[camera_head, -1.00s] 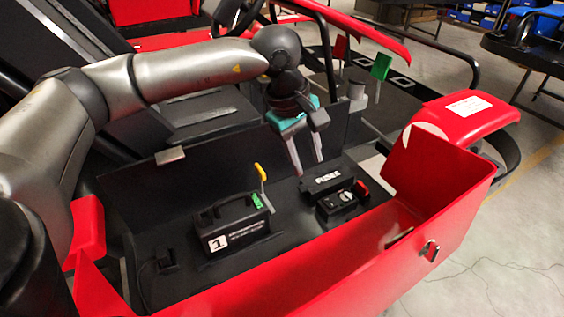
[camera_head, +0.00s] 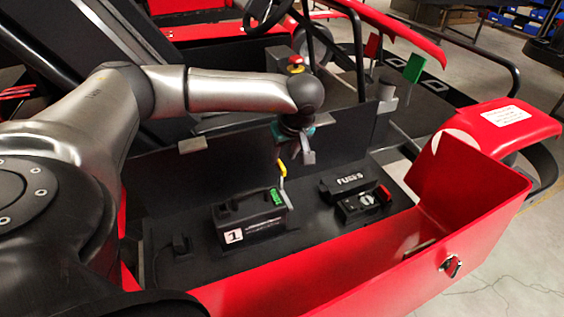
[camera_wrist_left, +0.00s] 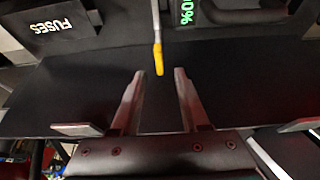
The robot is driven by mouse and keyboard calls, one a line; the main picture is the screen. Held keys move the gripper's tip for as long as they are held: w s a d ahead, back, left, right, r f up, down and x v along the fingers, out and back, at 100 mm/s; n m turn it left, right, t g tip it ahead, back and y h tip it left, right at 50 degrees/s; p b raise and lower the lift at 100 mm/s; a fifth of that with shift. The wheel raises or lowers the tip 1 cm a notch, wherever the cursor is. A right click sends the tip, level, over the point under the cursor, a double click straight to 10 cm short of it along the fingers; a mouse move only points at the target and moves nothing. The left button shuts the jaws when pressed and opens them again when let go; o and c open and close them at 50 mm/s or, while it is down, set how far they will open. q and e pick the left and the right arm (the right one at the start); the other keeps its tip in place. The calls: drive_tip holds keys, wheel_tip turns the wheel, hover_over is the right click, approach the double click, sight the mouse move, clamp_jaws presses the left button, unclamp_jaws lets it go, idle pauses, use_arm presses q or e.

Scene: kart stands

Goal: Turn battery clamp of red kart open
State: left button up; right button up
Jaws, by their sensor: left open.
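The battery clamp is a thin metal lever with a yellow handle (camera_head: 283,169) beside the battery. The black battery (camera_head: 252,218) has a green charge display and a label "1", and sits in the red kart's (camera_head: 375,275) open compartment. My left gripper (camera_head: 292,163) is right at the yellow handle. In the left wrist view its two fingers (camera_wrist_left: 159,74) are open, and the yellow handle (camera_wrist_left: 158,58) lies in line with the gap between their tips. I cannot tell whether they touch. The battery's edge (camera_wrist_left: 215,12) shows at the top there. My right gripper is out of view.
A black fuse box (camera_head: 347,184) and a switch unit with a red part (camera_head: 363,205) stand right of the battery. A dark upright panel (camera_head: 165,185) rises behind the battery. The red wall (camera_head: 465,190) bounds the right side.

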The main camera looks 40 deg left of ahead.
sight(281, 164)
use_arm(q)
drive_tip(key=shift+x, duration=2.3)
clamp_jaws()
